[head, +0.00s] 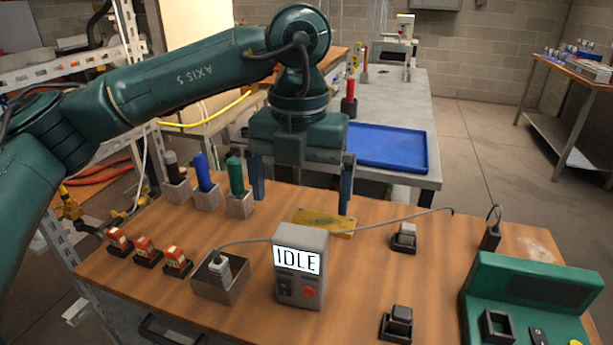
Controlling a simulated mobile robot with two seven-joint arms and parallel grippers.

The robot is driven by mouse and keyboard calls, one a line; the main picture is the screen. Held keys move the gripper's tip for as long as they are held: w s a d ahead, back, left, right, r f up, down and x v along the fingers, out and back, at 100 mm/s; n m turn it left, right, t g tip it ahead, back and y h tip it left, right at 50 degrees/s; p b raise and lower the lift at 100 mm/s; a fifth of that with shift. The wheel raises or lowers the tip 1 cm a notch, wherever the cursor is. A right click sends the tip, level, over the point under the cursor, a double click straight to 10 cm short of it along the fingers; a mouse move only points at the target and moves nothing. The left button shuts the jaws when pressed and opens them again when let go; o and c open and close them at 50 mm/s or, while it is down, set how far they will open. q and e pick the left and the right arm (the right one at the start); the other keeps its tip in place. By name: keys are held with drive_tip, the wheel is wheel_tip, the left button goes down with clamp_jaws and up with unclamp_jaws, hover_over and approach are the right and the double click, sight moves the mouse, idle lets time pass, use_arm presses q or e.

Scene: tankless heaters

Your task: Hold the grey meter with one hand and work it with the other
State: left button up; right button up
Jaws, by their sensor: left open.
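The grey meter (313,282) stands upright on the wooden bench, its lit display reading IDLE. Below the display are a dark switch and an orange button. A grey cable runs from the meter to a light grey probe (219,266) standing in an open grey box (222,289) at its left. My left gripper (301,205) is open and empty, pointing down above and behind the meter, with its two blue fingers wide apart. It appears clear of the meter. My right gripper is not in view.
Several orange-and-white parts (145,248) stand left on the bench (365,290). Black, blue and green cylinders (236,176) stand in holders behind. A yellow plate (325,224) lies behind the meter. Black blocks (404,238) and a green fixture (525,290) are at right. A blue tray (385,150) lies beyond.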

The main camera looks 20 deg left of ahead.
sight(301, 251)
use_arm(q)
wheel_tip(301, 251, down, 12)
drive_tip(key=shift+r, duration=0.1)
drive_tip(key=shift+c, duration=0.2)
drive_tip(key=c, duration=1.2)
drive_tip(key=shift+c, duration=0.2)
idle(0.5)
